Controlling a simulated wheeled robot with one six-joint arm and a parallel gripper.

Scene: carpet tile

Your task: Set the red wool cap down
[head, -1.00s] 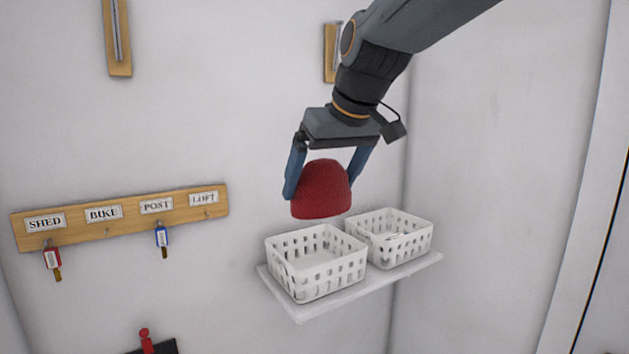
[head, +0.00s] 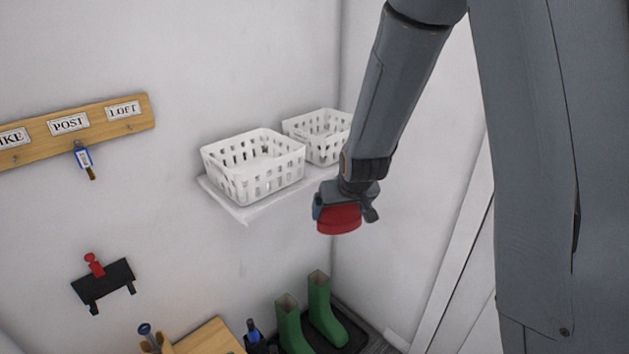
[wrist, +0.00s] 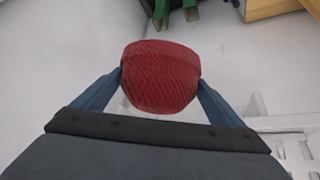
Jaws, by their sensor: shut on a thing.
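The red wool cap (head: 339,220) hangs in my gripper (head: 337,208) in the head view, in the air to the right of and a little below the shelf. In the wrist view the cap (wrist: 160,77) sits between the two blue fingers of my gripper (wrist: 160,85), which touch it on both sides. The gripper is shut on the cap. In the head view my wrist hides the cap's upper part.
Two white baskets (head: 253,184) (head: 318,152) stand on a white wall shelf (head: 242,214). Green boots (head: 321,311) stand on a dark tray (head: 350,337) below. A key rack (head: 95,122) and a black wall holder (head: 104,284) are at left. The air around the cap looks clear.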

